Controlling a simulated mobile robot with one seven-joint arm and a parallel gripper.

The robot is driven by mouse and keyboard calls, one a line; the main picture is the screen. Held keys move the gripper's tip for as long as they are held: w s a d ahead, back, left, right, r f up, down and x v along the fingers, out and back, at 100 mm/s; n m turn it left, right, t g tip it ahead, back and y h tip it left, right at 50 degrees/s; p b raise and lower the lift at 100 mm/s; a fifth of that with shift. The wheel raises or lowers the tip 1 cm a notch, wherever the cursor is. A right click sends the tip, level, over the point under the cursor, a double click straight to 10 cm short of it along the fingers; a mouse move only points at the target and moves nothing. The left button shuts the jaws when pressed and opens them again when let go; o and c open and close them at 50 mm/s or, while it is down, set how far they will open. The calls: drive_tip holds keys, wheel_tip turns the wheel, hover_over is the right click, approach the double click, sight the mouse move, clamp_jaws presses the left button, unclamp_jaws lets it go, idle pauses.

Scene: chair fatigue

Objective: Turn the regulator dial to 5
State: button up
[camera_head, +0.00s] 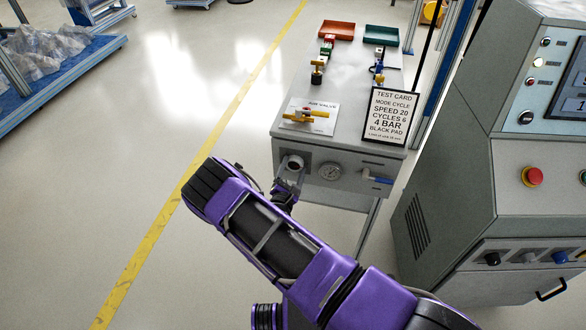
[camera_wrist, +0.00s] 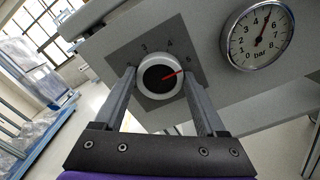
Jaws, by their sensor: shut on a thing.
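The regulator dial (camera_wrist: 160,77) is a round white knob with a dark face and a red pointer, on a grey plate with numbers around it. In the wrist view 3 and 4 show above it, and what looks like 5 shows at its upper right. The red pointer aims right and slightly up, just below that number. My gripper (camera_wrist: 160,84) is shut on the dial, one finger on each side. In the head view my gripper (camera_head: 290,180) is at the front panel, where the dial (camera_head: 294,162) shows partly above it.
A pressure gauge (camera_wrist: 258,38) beside the dial has its needle between 4 and 6; it also shows in the head view (camera_head: 330,172). A blue-handled valve (camera_head: 376,178) sits to its right. A test card (camera_head: 390,116) reading 4 BAR stands on the bench (camera_head: 350,80).

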idle(0.4)
drive_tip(key=o, duration=1.3)
drive_tip(key=v, duration=1.7)
drive_tip(key=shift+s+a+p, duration=0.15)
drive_tip(key=shift+s+p, duration=0.1)
drive_tip(key=shift+p, duration=0.15)
